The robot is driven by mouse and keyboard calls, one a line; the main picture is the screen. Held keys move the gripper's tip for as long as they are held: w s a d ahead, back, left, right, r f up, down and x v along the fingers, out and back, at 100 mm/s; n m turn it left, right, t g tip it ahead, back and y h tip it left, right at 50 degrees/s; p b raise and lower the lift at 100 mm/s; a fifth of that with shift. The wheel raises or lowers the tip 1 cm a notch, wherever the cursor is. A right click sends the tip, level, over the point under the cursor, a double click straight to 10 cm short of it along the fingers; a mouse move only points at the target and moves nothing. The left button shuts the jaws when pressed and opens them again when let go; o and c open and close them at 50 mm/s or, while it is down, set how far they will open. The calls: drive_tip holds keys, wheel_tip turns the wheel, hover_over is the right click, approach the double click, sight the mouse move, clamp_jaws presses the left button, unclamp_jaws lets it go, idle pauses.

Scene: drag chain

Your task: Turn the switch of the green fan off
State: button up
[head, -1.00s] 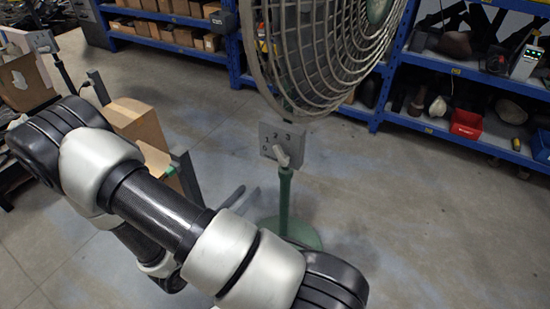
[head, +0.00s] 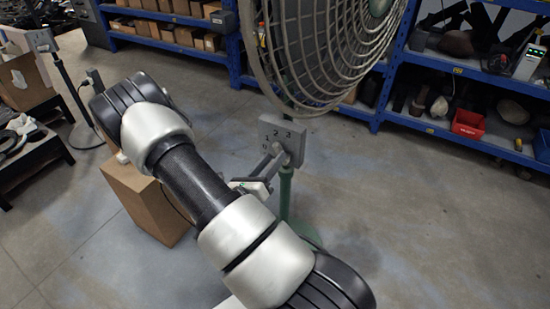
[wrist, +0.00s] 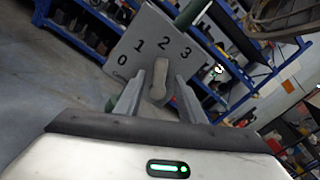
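The green fan's pole (head: 286,190) stands at the centre, below its round wire cage (head: 322,55). Its grey switch box (head: 294,143), marked 0, 1, 2 and 3, also shows in the wrist view (wrist: 139,62). The grey switch knob (wrist: 159,82) lies between my fingers in the wrist view, with its upper end towards the 2. My gripper (wrist: 159,78) is open, with one finger on each side of the knob and narrow gaps visible. In the head view my gripper (head: 272,162) is at the front of the box; the knob is hard to make out there.
Another switch box (head: 41,41) on a dark pole stands at the far left. A cardboard box (head: 146,205) is on the floor beside my arm. Blue shelves (head: 455,135) line the back. The floor at the right is clear.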

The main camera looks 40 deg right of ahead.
drive_tip(key=shift+x, duration=1.1)
clamp_jaws()
